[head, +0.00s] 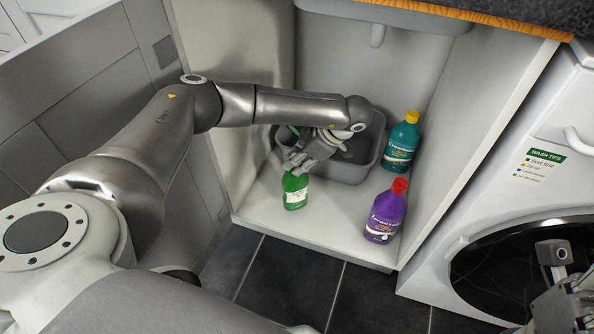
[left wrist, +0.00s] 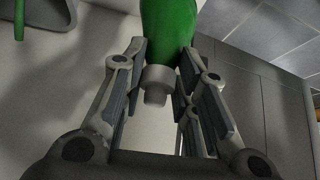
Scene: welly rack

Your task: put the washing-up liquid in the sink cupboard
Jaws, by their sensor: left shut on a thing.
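The washing-up liquid is a green bottle with a pale label (head: 295,192), near the front left of the open sink cupboard (head: 270,215). My left gripper (head: 302,163) is shut on its upper part from above. In the left wrist view the green bottle (left wrist: 170,25) and its grey cap sit between the fingers of my left gripper (left wrist: 165,62). The bottle looks roughly upright, low over the cupboard floor; I cannot tell whether its base touches. My right gripper (head: 566,285) shows partly at the lower right, in front of the washing machine; its fingers are unclear.
A grey basin (head: 345,172) stands behind the bottle in the cupboard. A teal bottle with yellow cap (head: 401,145) and a purple bottle with red cap (head: 385,212) stand to the right. Clear floor lies between the green and purple bottles. The washing machine (head: 545,190) is beyond the right wall.

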